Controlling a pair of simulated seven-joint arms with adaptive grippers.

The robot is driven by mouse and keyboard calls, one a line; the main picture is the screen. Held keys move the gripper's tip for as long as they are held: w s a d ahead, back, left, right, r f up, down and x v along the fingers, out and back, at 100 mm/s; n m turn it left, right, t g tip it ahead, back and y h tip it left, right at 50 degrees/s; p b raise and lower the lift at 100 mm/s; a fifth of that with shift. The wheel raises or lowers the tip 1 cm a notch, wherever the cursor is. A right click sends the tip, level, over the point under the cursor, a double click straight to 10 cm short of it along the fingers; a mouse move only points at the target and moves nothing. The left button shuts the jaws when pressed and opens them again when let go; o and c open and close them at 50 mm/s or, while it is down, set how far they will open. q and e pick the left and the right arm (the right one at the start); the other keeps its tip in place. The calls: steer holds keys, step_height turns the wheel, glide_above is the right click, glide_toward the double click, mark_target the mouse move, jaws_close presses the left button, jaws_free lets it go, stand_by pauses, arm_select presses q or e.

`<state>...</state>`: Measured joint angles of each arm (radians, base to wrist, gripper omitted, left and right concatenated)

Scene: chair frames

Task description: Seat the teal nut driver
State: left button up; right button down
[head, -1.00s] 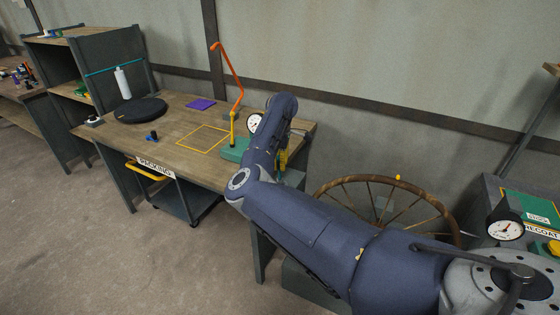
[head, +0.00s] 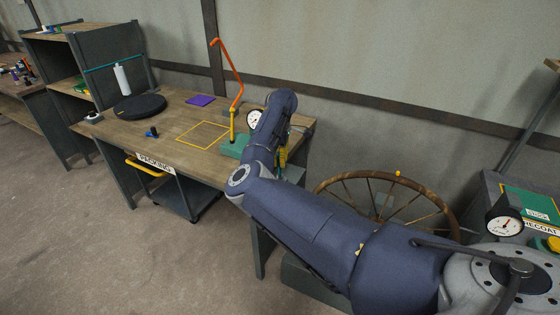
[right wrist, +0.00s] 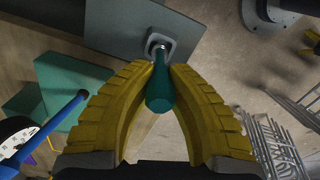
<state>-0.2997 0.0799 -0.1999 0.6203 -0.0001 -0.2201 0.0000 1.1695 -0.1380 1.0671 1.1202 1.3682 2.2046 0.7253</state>
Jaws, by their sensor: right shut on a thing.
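In the right wrist view, my right gripper (right wrist: 163,70) has its yellow fingers shut on the teal nut driver (right wrist: 160,95). The teal handle shows between the fingers. Its far end is at a light grey rimmed socket (right wrist: 160,42) on a dark grey plate (right wrist: 122,27). How deep it sits in the socket I cannot tell. In the head view my right forearm covers most of the gripper; a bit of yellow finger (head: 283,157) shows beside the bench's right end. My left gripper is not in view.
On the bench (head: 175,118), a green base (head: 234,149) carries an orange bent arm (head: 238,95) close to my right forearm, with a dial gauge (head: 254,119) beside it. A black disc (head: 139,107) and purple pad (head: 200,100) lie left. A spoked wheel (head: 330,186) stands right.

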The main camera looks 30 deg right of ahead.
steer(key=shift+f, duration=1.35)
steer(key=c, duration=1.4)
jaws_free()
steer(key=shift+o, duration=0.2)
steer(key=shift+r, duration=0.1)
step_height(320, 180, up, 12)
steer(key=shift+d+f, duration=0.1)
